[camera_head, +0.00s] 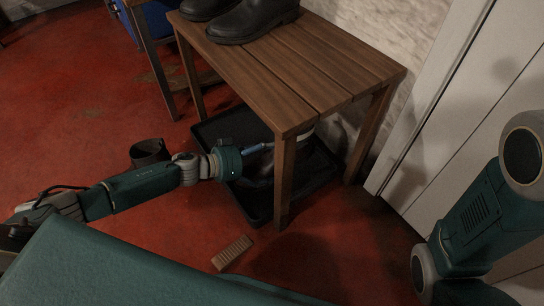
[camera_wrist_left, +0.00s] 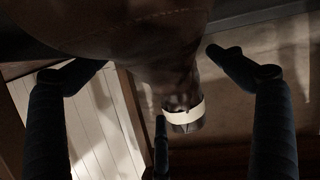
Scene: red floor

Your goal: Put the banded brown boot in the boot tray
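The black boot tray (camera_head: 248,202) lies on the floor under a wooden bench. The banded brown boot (camera_wrist_left: 150,50) looms dark in the left wrist view, with its pale band (camera_wrist_left: 185,114) below it. In the head view it is mostly hidden by the bench and shadow; a dark part (camera_head: 263,168) shows over the tray, and I cannot tell whether it rests on it. My left gripper (camera_head: 262,148) reaches in under the bench beside the boot. Its fingers (camera_wrist_left: 160,62) are spread wide, with the boot between and beyond them. My right gripper is out of view.
The wooden bench (camera_head: 300,70) stands over the tray, its front leg close to my left gripper. Black boots (camera_head: 255,20) stand on it. A dark open-topped object (camera_head: 149,152) and a brown brush-like block (camera_head: 232,253) lie on the red floor. A blue crate (camera_head: 158,22) is behind.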

